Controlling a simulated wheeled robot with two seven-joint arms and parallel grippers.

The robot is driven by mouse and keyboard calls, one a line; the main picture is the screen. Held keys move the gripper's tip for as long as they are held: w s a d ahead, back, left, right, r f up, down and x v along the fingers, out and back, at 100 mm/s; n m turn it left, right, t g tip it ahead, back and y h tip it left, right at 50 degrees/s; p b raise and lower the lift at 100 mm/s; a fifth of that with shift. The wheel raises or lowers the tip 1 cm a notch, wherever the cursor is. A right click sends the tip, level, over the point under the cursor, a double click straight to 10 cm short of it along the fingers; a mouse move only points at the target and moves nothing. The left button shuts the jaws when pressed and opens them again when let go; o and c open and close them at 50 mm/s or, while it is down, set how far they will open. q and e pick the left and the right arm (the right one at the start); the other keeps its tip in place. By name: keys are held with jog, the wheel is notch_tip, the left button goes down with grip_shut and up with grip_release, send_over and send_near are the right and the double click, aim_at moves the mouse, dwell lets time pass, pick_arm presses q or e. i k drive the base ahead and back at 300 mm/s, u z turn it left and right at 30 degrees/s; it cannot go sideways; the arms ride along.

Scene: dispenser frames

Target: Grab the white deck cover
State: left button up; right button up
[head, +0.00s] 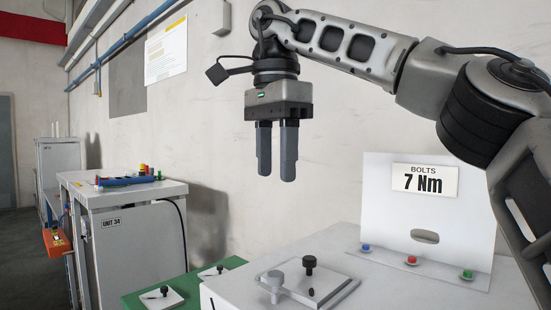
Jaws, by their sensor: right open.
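An upright white panel (430,215) with an oval slot and a sign reading "BOLTS 7 Nm" stands at the back right of a white bench unit (240,290). A flat white square plate (335,290) lies on top of the unit, with a grey bolt (274,283) and black bolts (310,264) on it. I cannot tell for sure which of these is the deck cover. My right gripper (276,172) points down, open and empty, in the air above and behind the plate, left of the panel. My left gripper is not in view.
Red, blue and green buttons (411,260) line the panel's foot. A green surface (198,278) with small white plates (161,299) adjoins at the left. A cabinet marked "UNIT 34" (125,250) stands farther left, with coloured items on top. A wall is behind.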

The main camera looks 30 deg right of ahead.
aim_at(309, 284)
jog(key=k, duration=1.5)
